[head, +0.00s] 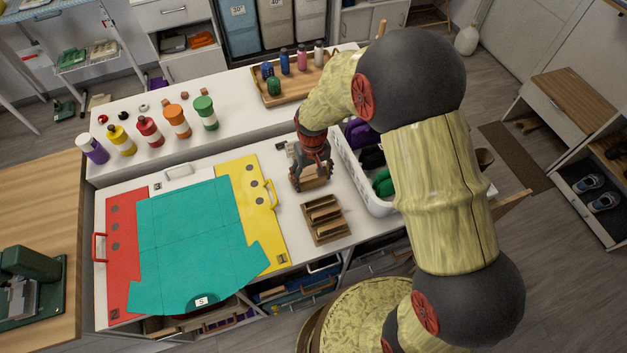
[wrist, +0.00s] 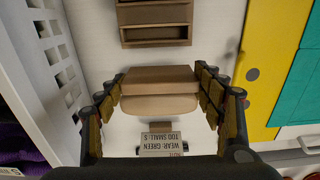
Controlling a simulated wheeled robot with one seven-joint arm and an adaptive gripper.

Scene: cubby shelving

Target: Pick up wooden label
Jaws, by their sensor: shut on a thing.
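The wooden label (wrist: 160,80), a light brown block, sits between my gripper's fingers in the wrist view. In the head view the label (head: 316,182) shows partly behind the fingers, over the white table. My gripper (wrist: 163,100) is shut on it, with a finger pad against each end. The gripper (head: 311,180) also shows in the head view, low over the table. Whether the label touches the table is hard to tell.
A slotted wooden rack (head: 325,219) lies just in front of the gripper. A white basket (head: 366,186) stands close on the right. A printed note card (wrist: 160,143) is near the gripper.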

